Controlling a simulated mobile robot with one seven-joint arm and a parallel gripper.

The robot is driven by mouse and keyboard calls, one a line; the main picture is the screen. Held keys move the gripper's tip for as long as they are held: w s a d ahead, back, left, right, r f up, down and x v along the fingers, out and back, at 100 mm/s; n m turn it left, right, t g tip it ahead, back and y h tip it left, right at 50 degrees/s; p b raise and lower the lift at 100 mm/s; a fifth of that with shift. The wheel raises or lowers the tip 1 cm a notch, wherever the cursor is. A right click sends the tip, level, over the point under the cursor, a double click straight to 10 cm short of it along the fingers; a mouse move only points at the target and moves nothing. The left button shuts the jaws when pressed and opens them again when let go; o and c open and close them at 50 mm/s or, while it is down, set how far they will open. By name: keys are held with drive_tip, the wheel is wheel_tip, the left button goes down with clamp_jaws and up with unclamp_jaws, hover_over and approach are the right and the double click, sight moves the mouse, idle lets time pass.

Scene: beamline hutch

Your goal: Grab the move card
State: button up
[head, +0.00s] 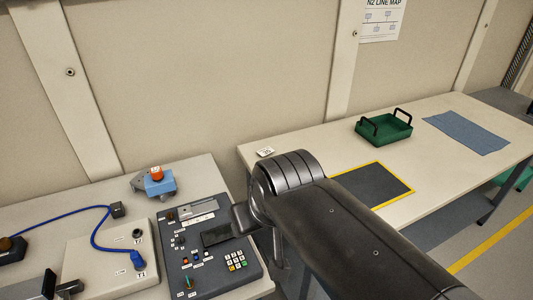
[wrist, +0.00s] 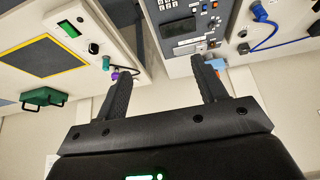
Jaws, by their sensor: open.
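A small white card with dark marks (head: 265,151) lies at the back left corner of the right table. It is the only loose card I can make out; its print is too small to read, so I cannot confirm it is the move card. My gripper (wrist: 162,68) is open, with nothing between its fingers. In the wrist view it hangs over the gap between the two tables. I cannot make out the card in the wrist view; the left finger may hide it. My arm covers the right table's left front part in the head view.
A control panel (head: 215,262) with keypad stands on the left table, with a blue-and-orange device (head: 158,180) behind it. The right table holds a yellow-edged dark mat (head: 372,186), a green tray (head: 384,128) and a blue cloth (head: 468,133). Its back middle is clear.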

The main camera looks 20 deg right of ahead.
drive_tip(key=o, duration=0.5)
drive_tip(key=w+d+r, duration=0.1)
drive_tip(key=w+r, duration=0.1)
drive_tip(key=w, duration=0.6)
drive_tip(key=w+d+r, duration=0.2)
drive_tip(key=w+r, duration=0.1)
drive_tip(key=w, duration=0.4)
drive_tip(key=n+g+y, duration=0.1)
drive_tip(key=n, duration=0.2)
hover_over(266, 151)
drive_tip(key=s, duration=0.5)
wheel_tip(266, 151, down, 24)
drive_tip(key=x, duration=0.7)
drive_tip(key=d+x, duration=0.1)
drive_tip(key=x, duration=0.2)
drive_tip(key=shift+f, duration=0.25)
